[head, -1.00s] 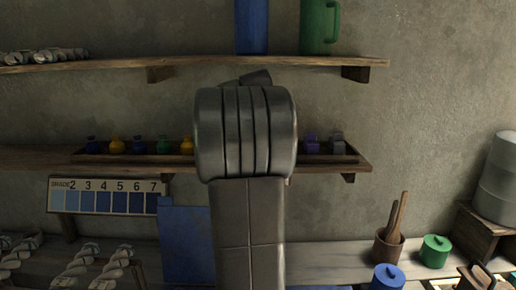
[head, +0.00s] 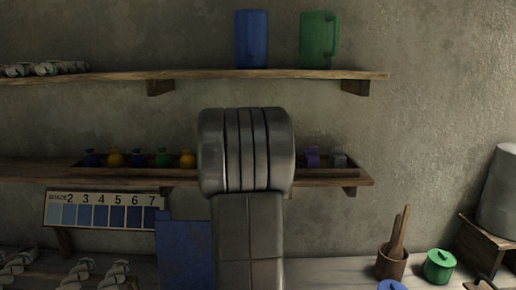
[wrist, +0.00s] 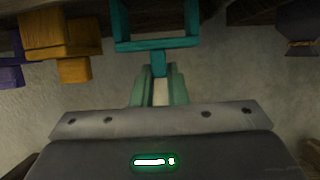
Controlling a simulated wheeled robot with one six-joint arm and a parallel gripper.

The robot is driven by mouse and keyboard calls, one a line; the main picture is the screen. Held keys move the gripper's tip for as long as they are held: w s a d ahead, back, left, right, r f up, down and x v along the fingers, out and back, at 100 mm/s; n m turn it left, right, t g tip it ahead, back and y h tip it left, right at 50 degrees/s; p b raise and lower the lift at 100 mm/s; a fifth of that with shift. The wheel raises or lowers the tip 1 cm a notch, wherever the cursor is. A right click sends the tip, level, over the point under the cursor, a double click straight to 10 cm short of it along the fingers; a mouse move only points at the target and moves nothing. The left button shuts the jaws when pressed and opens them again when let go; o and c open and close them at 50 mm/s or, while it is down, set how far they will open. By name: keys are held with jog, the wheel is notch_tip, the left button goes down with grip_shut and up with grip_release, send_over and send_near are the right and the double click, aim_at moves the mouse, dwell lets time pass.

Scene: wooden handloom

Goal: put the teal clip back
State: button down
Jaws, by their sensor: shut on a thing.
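The teal clip (wrist: 157,44) shows at the top middle of the wrist view, with an open squared frame above and a short stem below. My gripper (wrist: 159,76) is shut on its stem. The top of the clip is cut off by the picture edge. In the head view my arm hides both gripper and clip. The long tray (head: 330,170) on the middle shelf holds small coloured clips or bottles. My arm stands in front of the tray's middle, between a yellow one (head: 187,159) and a purple one (head: 312,157).
In the wrist view an orange piece (wrist: 62,38) hangs left of the clip and a dark blue one (wrist: 298,28) right. An upper shelf (head: 200,75) carries a blue mug (head: 251,39) and a green mug (head: 316,39). Pots and a wooden cup (head: 391,264) stand lower right.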

jog(key=shift+f, duration=0.1)
jog(key=c, duration=1.4)
grip_release()
jog(key=shift+c, duration=0.2)
jog(key=shift+r, duration=0.2)
jog(key=b+v, duration=0.2)
jog(key=v, duration=1)
jog(key=shift+b, duration=0.35)
